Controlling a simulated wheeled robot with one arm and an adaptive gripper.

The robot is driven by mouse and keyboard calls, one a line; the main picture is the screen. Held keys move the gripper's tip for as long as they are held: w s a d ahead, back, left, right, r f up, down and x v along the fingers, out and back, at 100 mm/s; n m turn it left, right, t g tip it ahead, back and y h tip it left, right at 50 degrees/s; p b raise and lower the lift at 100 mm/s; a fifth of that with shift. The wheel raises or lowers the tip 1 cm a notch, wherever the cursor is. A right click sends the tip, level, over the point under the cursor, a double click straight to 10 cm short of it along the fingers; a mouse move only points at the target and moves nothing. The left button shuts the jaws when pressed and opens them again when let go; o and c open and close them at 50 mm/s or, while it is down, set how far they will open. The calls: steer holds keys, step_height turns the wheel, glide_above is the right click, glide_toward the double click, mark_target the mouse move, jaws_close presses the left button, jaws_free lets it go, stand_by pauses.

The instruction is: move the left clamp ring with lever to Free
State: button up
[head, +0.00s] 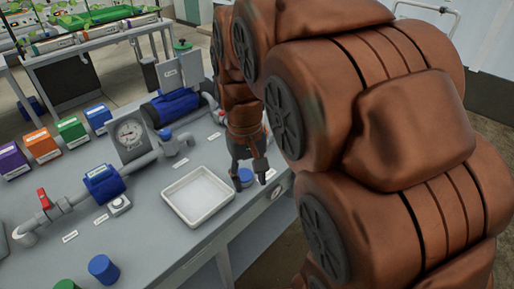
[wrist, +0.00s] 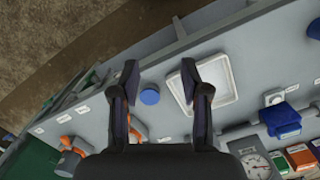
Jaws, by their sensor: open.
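My gripper (head: 250,178) is open and empty above the bench, near a blue round cap; its two dark fingers also show in the wrist view (wrist: 160,78). Orange parts (wrist: 137,128) show behind the left finger in the wrist view, partly hidden by it. More orange parts (wrist: 73,147) lie farther left by a grey pipe. These may be the clamp rings with levers, but they are too small and covered to tell. My arm hides that stretch of bench in the head view. No setting mark is readable.
A white tray (head: 166,200) lies left of the blue cap (head: 244,174). A pipe with a red-handled valve (head: 43,199), a blue housing (head: 103,185) and a gauge (head: 130,134) runs along the bench. Blue (head: 103,268) and green pieces stand at the front left.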

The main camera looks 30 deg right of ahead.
steer(key=shift+m+t, duration=0.5)
steer(key=shift+m, duration=0.4)
steer(key=w+d+f+b, duration=0.1)
steer(key=w+d+f, duration=0.1)
steer(key=w+d, duration=0.4)
steer(key=w+d+f+b, duration=0.2)
steer(key=w+d, duration=0.4)
steer(key=w, duration=0.3)
steer(key=w+d+f+b, duration=0.1)
steer(key=w+d+f, duration=0.3)
steer(key=w+d, duration=0.2)
steer(key=shift+w+d+b, duration=0.15)
steer(key=shift+w+b, duration=0.2)
steer(key=shift+w, duration=0.8)
steer(key=shift+f+p, duration=0.5)
steer(key=shift+f, duration=3.45)
steer(key=shift+c, duration=0.2)
jaws_close()
